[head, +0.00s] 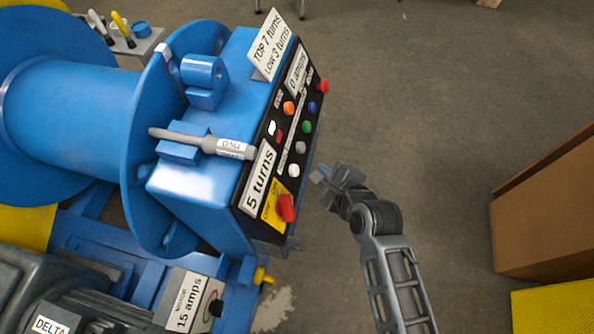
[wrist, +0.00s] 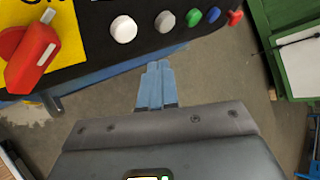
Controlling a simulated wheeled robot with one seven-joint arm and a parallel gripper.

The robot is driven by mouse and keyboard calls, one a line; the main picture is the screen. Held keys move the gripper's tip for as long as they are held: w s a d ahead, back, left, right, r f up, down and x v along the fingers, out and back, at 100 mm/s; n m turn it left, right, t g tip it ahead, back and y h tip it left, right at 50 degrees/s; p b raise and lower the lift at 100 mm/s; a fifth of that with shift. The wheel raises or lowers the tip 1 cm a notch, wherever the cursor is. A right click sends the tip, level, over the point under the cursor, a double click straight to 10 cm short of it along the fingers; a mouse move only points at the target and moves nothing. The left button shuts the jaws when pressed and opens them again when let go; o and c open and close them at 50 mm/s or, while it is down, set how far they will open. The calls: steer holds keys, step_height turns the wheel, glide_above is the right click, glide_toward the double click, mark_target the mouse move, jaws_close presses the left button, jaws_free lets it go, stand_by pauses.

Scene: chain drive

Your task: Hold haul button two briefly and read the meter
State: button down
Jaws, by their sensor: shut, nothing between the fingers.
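The black control panel (head: 262,205) faces right on the blue winch housing. Its column of round buttons has a white one (head: 294,170), a grey one (head: 301,147), a green one (head: 307,126), a blue one (head: 312,107) and a red one (head: 323,86). I cannot read which is haul button two. A display on the panel reads "0 amps" (head: 297,70); another reads "5 turns" (head: 260,178). My gripper (head: 318,177) is shut and empty, just right of the white button, apart from the panel. In the wrist view its fingertips (wrist: 158,66) sit below the white button (wrist: 123,29) and grey button (wrist: 165,21).
A red rotary switch (head: 286,208) on a yellow plate sits at the panel's lower end. A grey-handled lever (head: 205,142) lies across the housing. A "15 amps" plate (head: 190,301) is below. A brown box (head: 545,210) stands at right. Open floor lies between.

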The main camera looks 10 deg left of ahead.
mark_target(294, 171)
steer(key=shift+a+f, duration=0.4)
steer(key=shift+a, duration=0.4)
steer(key=shift+a+f, duration=0.35)
steer(key=shift+a, duration=0.4)
steer(key=shift+a, duration=0.2)
stand_by(0.8)
steer(key=shift+a+f, duration=0.15)
steer(key=shift+a+f, duration=0.25)
steer(key=shift+a, duration=0.25)
stand_by(2.2)
stand_by(2.0)
steer(key=shift+d+r+p, duration=0.45)
steer(key=shift+d+p, duration=0.2)
steer(key=shift+d, duration=0.2)
